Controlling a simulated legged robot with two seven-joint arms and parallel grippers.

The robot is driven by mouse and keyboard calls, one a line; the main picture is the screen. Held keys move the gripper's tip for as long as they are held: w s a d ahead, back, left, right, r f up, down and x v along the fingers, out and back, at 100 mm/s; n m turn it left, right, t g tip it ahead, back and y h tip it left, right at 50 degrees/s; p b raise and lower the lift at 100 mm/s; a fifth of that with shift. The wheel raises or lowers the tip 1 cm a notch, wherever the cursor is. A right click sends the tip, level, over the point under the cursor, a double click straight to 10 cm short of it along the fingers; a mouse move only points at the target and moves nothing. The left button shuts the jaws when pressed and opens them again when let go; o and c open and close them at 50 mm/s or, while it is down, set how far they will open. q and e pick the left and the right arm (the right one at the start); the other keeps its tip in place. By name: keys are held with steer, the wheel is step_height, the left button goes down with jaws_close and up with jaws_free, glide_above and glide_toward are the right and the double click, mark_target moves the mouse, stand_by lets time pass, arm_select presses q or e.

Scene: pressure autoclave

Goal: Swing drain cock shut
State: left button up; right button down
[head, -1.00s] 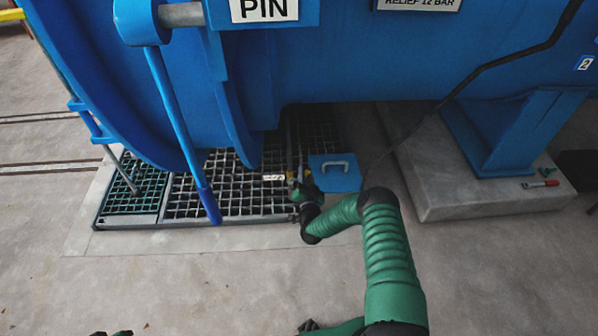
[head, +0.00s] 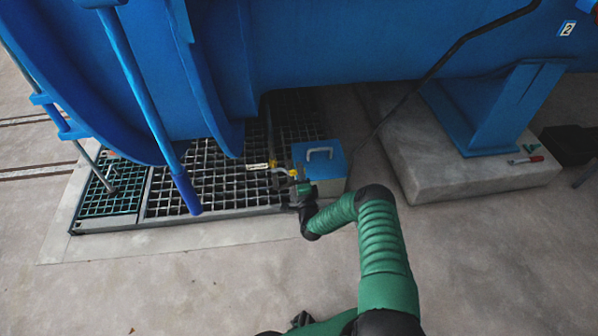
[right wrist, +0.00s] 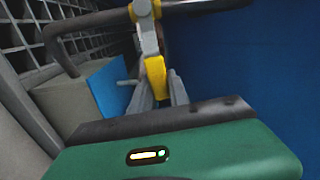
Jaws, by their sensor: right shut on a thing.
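The drain cock is low under the blue vessel, over the floor grating. Its yellow lever (right wrist: 155,78) shows in the right wrist view, below a grey metal valve body (right wrist: 146,32) on a dark pipe (right wrist: 90,22). In the head view, a small yellow part of the cock (head: 293,172) shows just beyond my right gripper (head: 291,178). In the right wrist view, the two grey fingers of my right gripper (right wrist: 158,92) stand on either side of the lever's lower end and are shut on it. My left gripper is not in view.
A blue-topped box with a handle (head: 321,160) stands close to the right of the cock. The blue vessel (head: 330,45) hangs above. A concrete plinth (head: 470,192) lies to the right.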

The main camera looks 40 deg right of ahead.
steer(key=shift+s+d+f+m+b, duration=0.1)
steer(key=shift+f+m+b, duration=0.1)
steer(key=shift+f+m, duration=0.15)
steer(key=shift+s+d+f+m+b, duration=0.15)
steer(key=shift+f+m, duration=0.1)
steer(key=shift+f, duration=0.15)
steer(key=shift+a, duration=0.15)
steer(key=c, duration=1.2)
jaws_free()
steer(key=shift+f, duration=0.1)
steer(key=shift+c, duration=0.2)
steer(key=shift+w, duration=0.1)
steer(key=shift+r, duration=0.2)
steer(key=shift+s+a+r+p, duration=0.1)
steer(key=shift+s+a+p, duration=0.15)
steer(key=shift+p, duration=0.1)
steer(key=p+v, duration=0.7)
steer(key=v, duration=0.9)
steer(key=shift+f, duration=0.3)
